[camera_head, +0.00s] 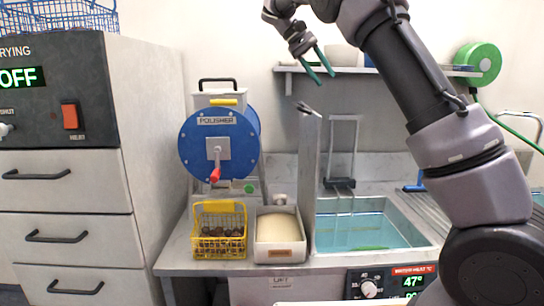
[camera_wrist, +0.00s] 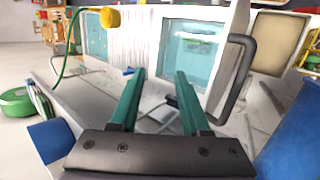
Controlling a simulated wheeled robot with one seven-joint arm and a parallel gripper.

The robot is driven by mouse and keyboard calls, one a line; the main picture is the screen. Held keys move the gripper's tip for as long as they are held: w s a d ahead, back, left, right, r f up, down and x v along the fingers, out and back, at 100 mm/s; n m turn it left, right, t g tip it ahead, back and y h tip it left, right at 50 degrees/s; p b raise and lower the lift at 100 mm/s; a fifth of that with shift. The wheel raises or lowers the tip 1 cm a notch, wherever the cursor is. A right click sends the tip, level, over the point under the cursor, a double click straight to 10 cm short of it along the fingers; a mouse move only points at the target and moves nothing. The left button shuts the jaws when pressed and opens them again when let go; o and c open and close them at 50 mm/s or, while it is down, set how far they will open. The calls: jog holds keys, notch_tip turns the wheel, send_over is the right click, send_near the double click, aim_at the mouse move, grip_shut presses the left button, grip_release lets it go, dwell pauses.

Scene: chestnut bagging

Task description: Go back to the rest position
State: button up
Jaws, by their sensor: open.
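My gripper (camera_head: 320,66) is raised high above the counter, near the wall shelf, with its green fingers apart and nothing between them. In the wrist view the two green fingers (camera_wrist: 160,98) also stand apart and empty. My arm reaches in from the right side of the head view and bends over at the top. The gripper's fingertips point down and to the right in the head view.
Below stand a yellow basket (camera_head: 205,246) of brown chestnuts, a pale bin (camera_head: 281,254), a blue polisher drum (camera_head: 195,150) and a water-filled sink (camera_head: 385,228). A wall shelf (camera_head: 430,72) is close to the gripper. A drying cabinet (camera_head: 70,185) fills the left.

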jog(key=s+d+t+y, duration=0.2)
jog(key=s+d+y, duration=0.4)
jog(key=s+d, duration=0.6)
jog(key=s+a+f+m+t+y, duration=0.1)
jog(key=s+f+m+t, duration=0.1)
jog(key=s, duration=0.7)
jog(key=s+a+f+m+t+y, duration=0.1)
jog(key=s+f+t, duration=0.3)
jog(key=s, duration=0.5)
jog(key=shift+f+m+y, duration=0.55)
jog(key=shift+m+y, duration=0.05)
jog(key=shift+m, duration=0.1)
